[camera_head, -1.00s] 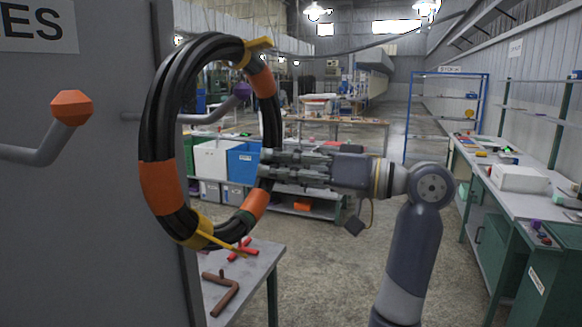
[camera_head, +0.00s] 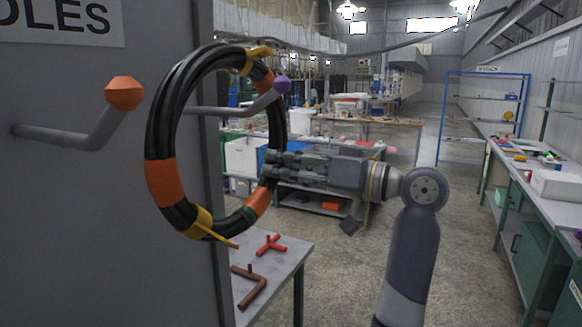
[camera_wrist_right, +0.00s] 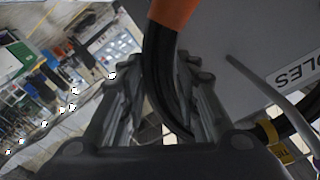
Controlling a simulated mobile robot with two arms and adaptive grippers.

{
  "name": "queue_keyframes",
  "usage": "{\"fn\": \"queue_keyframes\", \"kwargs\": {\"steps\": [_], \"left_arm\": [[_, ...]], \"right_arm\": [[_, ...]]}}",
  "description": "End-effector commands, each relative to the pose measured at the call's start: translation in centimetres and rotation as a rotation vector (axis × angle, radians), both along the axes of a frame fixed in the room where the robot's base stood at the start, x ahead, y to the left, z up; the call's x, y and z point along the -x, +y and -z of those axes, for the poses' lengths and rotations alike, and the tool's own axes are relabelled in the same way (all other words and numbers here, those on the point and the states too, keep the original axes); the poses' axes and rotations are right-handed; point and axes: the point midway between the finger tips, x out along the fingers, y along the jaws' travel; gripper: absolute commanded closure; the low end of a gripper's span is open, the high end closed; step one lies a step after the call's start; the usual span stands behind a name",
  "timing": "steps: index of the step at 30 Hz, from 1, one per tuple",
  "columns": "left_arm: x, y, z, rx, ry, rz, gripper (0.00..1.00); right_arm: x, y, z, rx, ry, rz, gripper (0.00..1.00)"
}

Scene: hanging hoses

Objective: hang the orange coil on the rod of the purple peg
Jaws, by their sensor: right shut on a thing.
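The orange coil (camera_head: 164,184) is a ring of black hose with orange bands and yellow ties, held upright in the head view. My right gripper (camera_head: 268,168) is shut on its right side. In the wrist view the hose (camera_wrist_right: 158,70) passes between the fingers (camera_wrist_right: 160,100). The purple peg (camera_head: 282,85) has a grey rod (camera_head: 225,110) coming from the grey panel and bending up to a purple tip. The rod shows through the ring's opening, and the tip overlaps the ring's upper right edge. I cannot tell whether the rod passes through it. My left gripper is out of view.
An orange-tipped peg (camera_head: 124,94) stands on the grey panel (camera_head: 90,230), left of the coil. Below is a table (camera_head: 296,250) with a red piece (camera_head: 270,245) and a brown piece (camera_head: 250,287). Open floor (camera_head: 465,270) lies to the right.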

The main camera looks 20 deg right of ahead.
Motion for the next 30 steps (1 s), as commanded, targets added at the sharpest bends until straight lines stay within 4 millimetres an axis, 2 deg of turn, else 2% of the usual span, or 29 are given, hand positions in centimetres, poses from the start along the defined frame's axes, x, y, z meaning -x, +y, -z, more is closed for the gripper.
{"fn": "queue_keyframes", "kwargs": {"steps": [12, 29, 30], "left_arm": [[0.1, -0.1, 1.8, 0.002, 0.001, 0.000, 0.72], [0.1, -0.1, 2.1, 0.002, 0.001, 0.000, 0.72], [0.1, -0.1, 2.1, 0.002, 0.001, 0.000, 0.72]], "right_arm": [[-0.9, 0.6, 2.3, -0.004, -0.003, 0.002, 1.00], [-1.2, 0.9, 2.8, -0.004, -0.003, 0.002, 1.00], [-1.2, 0.9, 2.8, -0.004, -0.003, 0.002, 0.66]]}}
